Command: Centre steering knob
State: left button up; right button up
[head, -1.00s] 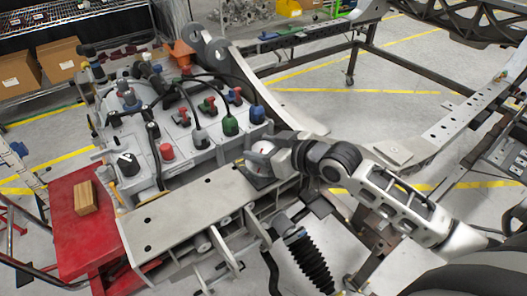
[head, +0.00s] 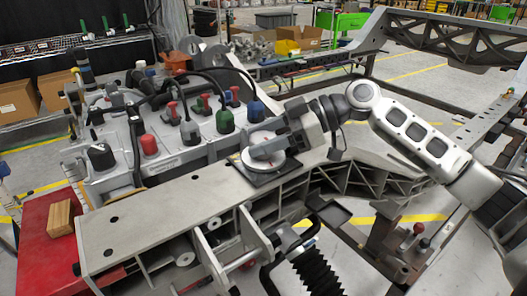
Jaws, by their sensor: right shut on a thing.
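The steering knob (head: 259,137) is a round pale dial on a dark square base plate (head: 262,177), on top of the long grey beam. My right gripper (head: 268,149) reaches in from the right and is shut on the steering knob, with its fingers low over the dial. The fingers cover much of the knob, so I cannot tell which way its pointer faces. My left gripper is not in view.
Behind the beam (head: 165,207) stands a grey control unit with red, green and blue connectors (head: 225,121) and cables. A wooden block (head: 61,218) lies on a red stand (head: 40,245) at left. A black bellows (head: 315,270) sits below the beam.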

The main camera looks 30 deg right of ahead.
jog(key=shift+n+g+y, duration=0.4)
jog(key=shift+n+g, duration=0.7)
jog(key=shift+g, duration=0.2)
jog(key=o, duration=1)
jog(key=shift+a, duration=0.1)
jog(key=v, duration=1.6)
jog(key=shift+w+b, duration=0.1)
jog(key=shift+b, duration=0.25)
